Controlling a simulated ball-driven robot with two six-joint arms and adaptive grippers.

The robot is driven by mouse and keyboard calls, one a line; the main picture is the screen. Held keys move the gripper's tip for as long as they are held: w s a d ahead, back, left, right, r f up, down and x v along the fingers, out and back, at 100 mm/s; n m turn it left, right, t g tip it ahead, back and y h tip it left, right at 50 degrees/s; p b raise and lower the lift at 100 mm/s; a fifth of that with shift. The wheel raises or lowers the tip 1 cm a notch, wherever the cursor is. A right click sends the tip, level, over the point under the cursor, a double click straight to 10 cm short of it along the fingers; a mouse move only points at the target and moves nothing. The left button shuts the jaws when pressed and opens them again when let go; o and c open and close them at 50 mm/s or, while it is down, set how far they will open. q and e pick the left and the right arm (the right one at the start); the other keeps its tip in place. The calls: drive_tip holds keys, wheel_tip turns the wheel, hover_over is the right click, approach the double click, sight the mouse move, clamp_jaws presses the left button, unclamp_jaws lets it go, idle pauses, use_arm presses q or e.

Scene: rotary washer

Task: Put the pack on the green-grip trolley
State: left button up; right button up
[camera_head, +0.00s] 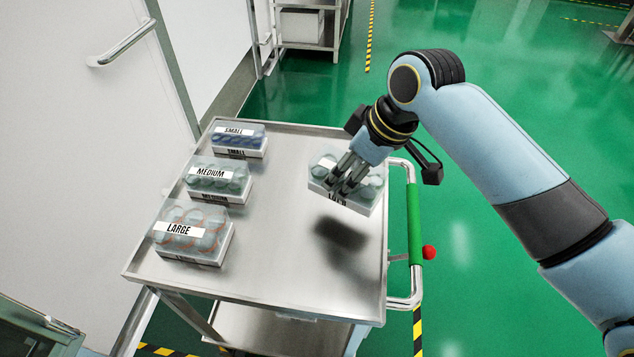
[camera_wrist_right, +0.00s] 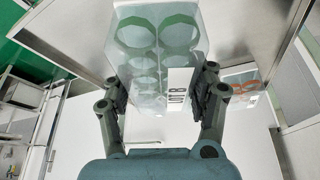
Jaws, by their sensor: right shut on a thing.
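My right gripper (camera_head: 347,182) is shut on a clear-lidded pack (camera_head: 322,173) with a white base, held above the right part of the trolley top. In the right wrist view, the gripper's fingers (camera_wrist_right: 160,95) close on both sides of the pack (camera_wrist_right: 150,58), which shows green rings and a partly hidden label. The pack's shadow falls on the metal trolley (camera_head: 275,262) below, so it hangs clear of the surface. The trolley has a green grip (camera_head: 414,222) on its right handle. My left gripper is not in view.
Three packs stand along the trolley's left side: SMALL (camera_head: 238,139), MEDIUM (camera_head: 217,178) and LARGE (camera_head: 190,235). The trolley's middle and front right are clear. A red knob (camera_head: 429,252) sits by the grip. A white door (camera_head: 80,110) stands at left.

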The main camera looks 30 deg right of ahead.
drive_tip(key=w+f, duration=0.1)
drive_tip(key=w+a+f, duration=0.1)
drive_tip(key=w, duration=0.1)
drive_tip(key=w+a+f, duration=0.1)
drive_tip(key=shift+w, duration=0.15)
drive_tip(key=shift+f, duration=1.9)
drive_tip(key=o, duration=1.3)
drive_tip(key=shift+f, duration=0.1)
drive_tip(key=p+v, duration=0.1)
drive_tip(key=v, duration=1.1)
